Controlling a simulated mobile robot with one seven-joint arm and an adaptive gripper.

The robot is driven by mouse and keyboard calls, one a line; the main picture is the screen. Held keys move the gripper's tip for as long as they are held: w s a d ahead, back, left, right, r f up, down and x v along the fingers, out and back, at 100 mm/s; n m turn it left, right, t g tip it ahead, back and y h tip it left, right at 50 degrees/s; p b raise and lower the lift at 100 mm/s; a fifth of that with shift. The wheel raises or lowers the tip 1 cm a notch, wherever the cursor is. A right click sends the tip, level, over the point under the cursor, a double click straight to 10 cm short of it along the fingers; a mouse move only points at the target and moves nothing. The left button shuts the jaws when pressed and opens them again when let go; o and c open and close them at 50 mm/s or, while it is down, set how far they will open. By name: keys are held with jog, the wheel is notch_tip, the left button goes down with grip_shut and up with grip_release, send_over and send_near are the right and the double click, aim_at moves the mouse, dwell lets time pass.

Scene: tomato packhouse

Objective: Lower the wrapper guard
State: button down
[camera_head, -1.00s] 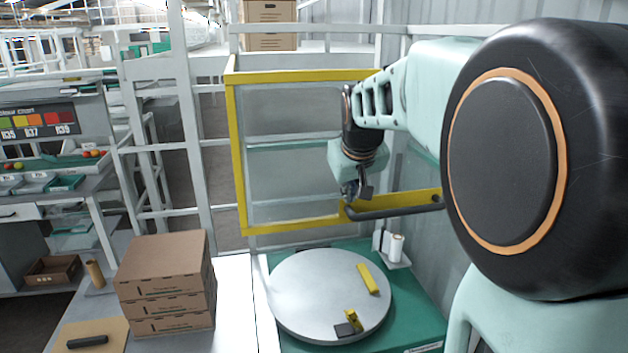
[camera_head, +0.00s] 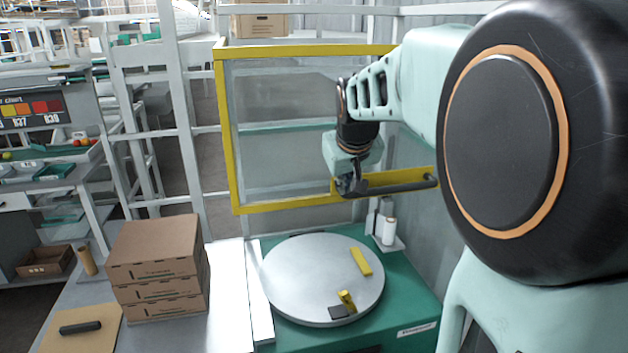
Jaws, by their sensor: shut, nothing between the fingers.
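The wrapper guard (camera_head: 232,150) is a yellow frame around a clear panel. It stands upright behind the round grey turntable (camera_head: 300,275), with its lower bar above the turntable. A dark handle (camera_head: 405,186) runs along the right part of the lower bar. My gripper (camera_head: 356,190) is shut at the handle's left end, in front of the lower bar, with nothing between its fingers. I cannot tell whether it touches the handle. My arm hides part of the guard's right side.
On the turntable lie a yellow bar (camera_head: 361,262) and a small yellow and black item (camera_head: 346,300). A white roll (camera_head: 388,231) stands behind it at the right. Stacked brown cartons (camera_head: 155,250) stand on the bench at the left, near a board with a dark tool (camera_head: 80,328).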

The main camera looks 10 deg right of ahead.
notch_tip(320, 180, down, 51)
jog(key=b, duration=3.5)
jog(key=shift+f, duration=0.2)
